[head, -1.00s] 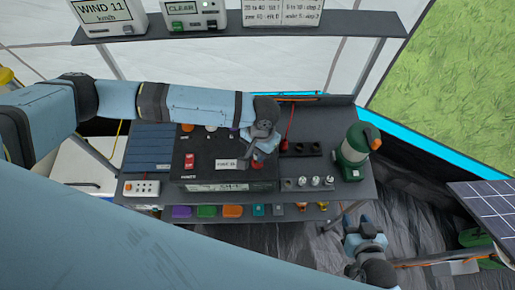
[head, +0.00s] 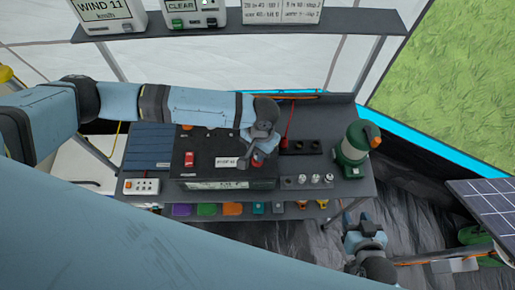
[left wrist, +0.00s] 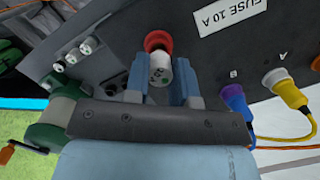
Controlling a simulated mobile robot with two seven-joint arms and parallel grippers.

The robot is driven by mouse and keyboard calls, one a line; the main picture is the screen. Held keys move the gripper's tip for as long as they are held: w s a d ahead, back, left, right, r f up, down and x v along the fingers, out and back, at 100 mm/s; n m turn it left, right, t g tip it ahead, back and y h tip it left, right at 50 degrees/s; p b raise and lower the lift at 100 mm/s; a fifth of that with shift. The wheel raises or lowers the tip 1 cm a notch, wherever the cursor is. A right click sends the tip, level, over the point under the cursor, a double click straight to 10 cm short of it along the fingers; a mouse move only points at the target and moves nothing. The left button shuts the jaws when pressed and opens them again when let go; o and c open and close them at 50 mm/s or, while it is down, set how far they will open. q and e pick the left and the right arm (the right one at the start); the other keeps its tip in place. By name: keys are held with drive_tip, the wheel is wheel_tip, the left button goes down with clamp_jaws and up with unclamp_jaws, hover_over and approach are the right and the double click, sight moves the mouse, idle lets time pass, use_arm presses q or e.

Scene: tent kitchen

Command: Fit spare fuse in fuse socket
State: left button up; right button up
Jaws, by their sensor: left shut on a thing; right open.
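My left gripper (left wrist: 163,80) is shut on a white fuse (left wrist: 158,72), seen end-on between its two blue fingers in the left wrist view. A red round socket (left wrist: 157,40) shows just beyond the fuse, on the black box; I cannot tell whether the fuse is inside it or only above it. A label reading FUSE 10 A (left wrist: 230,15) is beside it. In the head view my left gripper (head: 258,158) is at the right part of the box (head: 230,184) and hides most of the fuse. My right gripper (head: 362,226) is open and empty, right of the table.
Blue and yellow plugs (left wrist: 235,103) with cables are near the left gripper. Coloured items (head: 207,209) line the lower shelf.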

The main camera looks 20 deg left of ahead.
use_arm(q)
drive_tip(key=shift+f, duration=0.9)
drive_tip(key=o, duration=1)
drive_tip(key=shift+w+r, duration=0.1)
drive_tip(key=shift+r, duration=0.1)
drive_tip(key=shift+w+d+r+b, duration=0.1)
drive_tip(key=shift+w+r+b, duration=0.2)
drive_tip(key=shift+r, duration=1.9)
drive_tip(key=shift+w+d+r+b, duration=0.15)
drive_tip(key=shift+w+r+b, duration=0.1)
drive_tip(key=shift+r, duration=2)
drive_tip(key=shift+w+d+r+b, duration=0.1)
drive_tip(key=shift+w+r+b, duration=0.2)
drive_tip(key=shift+r, duration=1.9)
